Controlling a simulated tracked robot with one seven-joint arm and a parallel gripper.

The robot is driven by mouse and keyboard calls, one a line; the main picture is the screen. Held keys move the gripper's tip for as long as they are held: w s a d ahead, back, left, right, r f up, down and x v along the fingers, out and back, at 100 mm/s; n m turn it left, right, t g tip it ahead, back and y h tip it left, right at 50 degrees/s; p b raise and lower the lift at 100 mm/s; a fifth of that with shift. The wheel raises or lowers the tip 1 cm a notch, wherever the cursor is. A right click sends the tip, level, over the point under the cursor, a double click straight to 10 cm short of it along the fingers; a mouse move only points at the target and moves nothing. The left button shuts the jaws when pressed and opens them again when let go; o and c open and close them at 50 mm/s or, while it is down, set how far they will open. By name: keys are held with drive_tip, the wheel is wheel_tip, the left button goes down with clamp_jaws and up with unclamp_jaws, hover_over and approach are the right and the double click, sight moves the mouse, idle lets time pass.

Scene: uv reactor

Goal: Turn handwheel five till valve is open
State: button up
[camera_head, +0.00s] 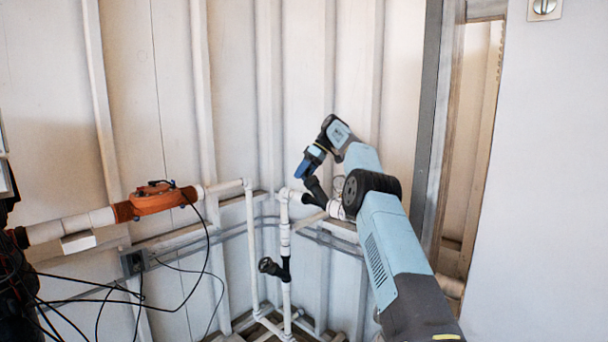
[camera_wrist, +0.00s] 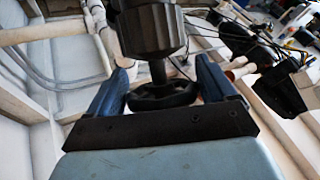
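A black handwheel (camera_wrist: 165,95) on a short stem sits between my gripper's two blue fingers in the wrist view. Its dark valve body (camera_wrist: 150,32) is beyond it. In the head view, my gripper (camera_head: 308,168) points down and left at the dark valve (camera_head: 317,192) on the white pipe; the wheel is hidden there by the gripper. My gripper also shows in the wrist view (camera_wrist: 165,80), with its fingers wide apart, one on each side of the wheel. A light gap shows by the right finger; contact on the left is unclear. No number is readable on the wheel.
A second dark valve with a handwheel (camera_head: 270,266) is on the upright pipe, lower and left. An orange unit (camera_head: 155,199) on a thick white pipe is at left, with loose black cables (camera_head: 205,262) below. A grey door frame (camera_head: 430,130) stands close right of my arm.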

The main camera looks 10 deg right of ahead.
drive_tip(key=shift+o, duration=0.2)
drive_tip(key=shift+r, duration=0.15)
idle(0.5)
drive_tip(key=shift+t, duration=0.4)
drive_tip(key=shift+m+h, duration=0.4)
drive_tip(key=shift+a+m+t+h, duration=0.1)
drive_tip(key=shift+m+t+h, duration=1.2)
drive_tip(key=shift+t+h, duration=0.4)
drive_tip(key=shift+m+t+h, duration=1.5)
drive_tip(key=shift+m+h, duration=0.2)
drive_tip(key=shift+h, duration=0.8)
